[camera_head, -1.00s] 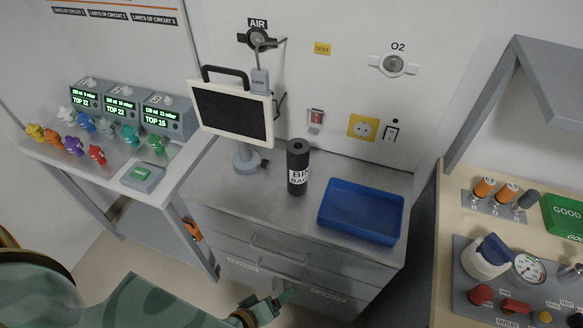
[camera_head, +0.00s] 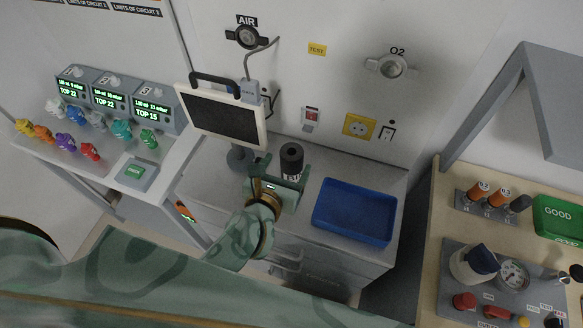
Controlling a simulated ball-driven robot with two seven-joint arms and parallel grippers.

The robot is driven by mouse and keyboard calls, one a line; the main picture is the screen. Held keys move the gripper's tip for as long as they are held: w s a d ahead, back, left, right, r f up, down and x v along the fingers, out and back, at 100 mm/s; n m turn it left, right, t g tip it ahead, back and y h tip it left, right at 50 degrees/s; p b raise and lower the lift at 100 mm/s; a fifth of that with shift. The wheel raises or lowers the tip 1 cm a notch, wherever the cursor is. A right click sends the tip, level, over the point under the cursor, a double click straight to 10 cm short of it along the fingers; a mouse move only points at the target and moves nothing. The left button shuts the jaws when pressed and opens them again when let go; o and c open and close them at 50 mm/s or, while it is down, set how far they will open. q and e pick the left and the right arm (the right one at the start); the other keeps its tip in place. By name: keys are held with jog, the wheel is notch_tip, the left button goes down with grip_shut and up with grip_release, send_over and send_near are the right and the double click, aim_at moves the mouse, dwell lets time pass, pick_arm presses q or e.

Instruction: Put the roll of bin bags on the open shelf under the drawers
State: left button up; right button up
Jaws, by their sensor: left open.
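The roll of bin bags (camera_head: 291,156) is a black cylinder standing upright on the grey top of the drawer cabinet (camera_head: 330,165). My left gripper (camera_head: 281,172) is open at the near side of the roll, with its fingers toward it. The gripper hides the lower part of the roll, and I cannot tell if they touch. The cabinet's drawer fronts (camera_head: 335,257) show partly behind my green left arm. The open shelf under the drawers cannot be made out from here. My right gripper is out of view.
A blue tray (camera_head: 353,212) stands on the cabinet top to the right of the roll. A monitor on a stand (camera_head: 222,117) is at the left. A side table (camera_head: 165,185) with small coloured figures is further left, and a wooden bench (camera_head: 424,240) is at the right.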

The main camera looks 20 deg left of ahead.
aim_at(294, 152)
pick_arm(q)
jog(key=x, duration=0.6)
jog(key=shift+w+f, duration=0.2)
jog(key=shift+w, duration=0.1)
jog(key=shift+r, duration=0.1)
jog(key=c, duration=1.6)
